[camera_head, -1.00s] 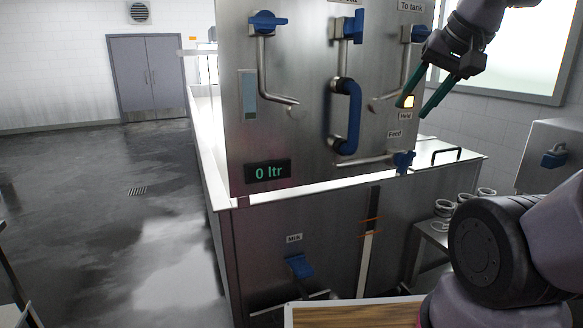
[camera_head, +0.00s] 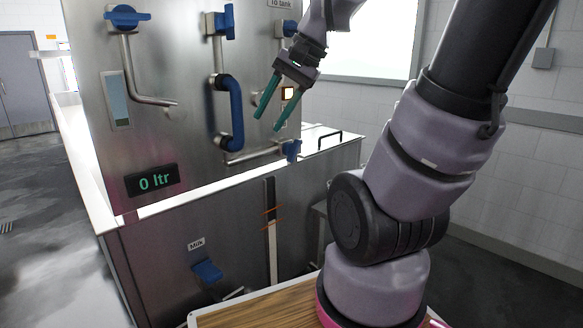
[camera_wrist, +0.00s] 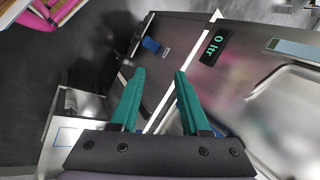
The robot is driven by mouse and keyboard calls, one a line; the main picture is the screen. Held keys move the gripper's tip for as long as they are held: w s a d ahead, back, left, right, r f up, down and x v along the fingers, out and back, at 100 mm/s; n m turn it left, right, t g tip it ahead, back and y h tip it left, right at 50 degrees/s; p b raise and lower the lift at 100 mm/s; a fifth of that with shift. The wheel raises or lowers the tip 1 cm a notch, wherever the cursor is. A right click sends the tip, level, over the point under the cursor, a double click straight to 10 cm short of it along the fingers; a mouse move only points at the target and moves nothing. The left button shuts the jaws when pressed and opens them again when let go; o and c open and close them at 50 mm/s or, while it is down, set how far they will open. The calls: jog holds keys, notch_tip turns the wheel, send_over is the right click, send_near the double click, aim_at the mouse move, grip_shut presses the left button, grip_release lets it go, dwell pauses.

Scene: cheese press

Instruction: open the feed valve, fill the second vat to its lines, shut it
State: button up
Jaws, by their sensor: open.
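The feed valve's blue handle (camera_head: 291,149) sits at the right end of a low pipe on the steel panel (camera_head: 160,65). My gripper (camera_head: 268,123) is open and empty, its green fingers pointing down, up and left of that handle in the picture and apart from it. The fingers cover the labels there. In the wrist view my gripper (camera_wrist: 160,73) has nothing between its fingers. A steel vat (camera_head: 150,245) below the panel has a dark and white level strip (camera_head: 271,225) with orange lines. I cannot tell which vat is the second. The display (camera_head: 152,180) reads 0 ltr.
Other blue valves show at the panel's top left (camera_head: 126,17) and top middle (camera_head: 219,24), with a thick blue pipe handle (camera_head: 236,115). A blue milk valve (camera_head: 207,271) is low on the vat. A wooden board (camera_head: 262,308) lies in front. Open floor (camera_head: 40,200) is at left.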

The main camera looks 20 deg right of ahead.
jog(key=w+f+m+g+y, duration=0.1)
jog(key=w+f+m+y, duration=0.3)
jog(key=w+m+y, duration=0.3)
jog(key=m+t+h, duration=0.6)
jog(key=m+t, duration=0.8)
jog(key=m, duration=1)
send_near(297, 151)
jog(key=x, duration=1.1)
jog(key=shift+w+r, duration=0.1)
grip_shut()
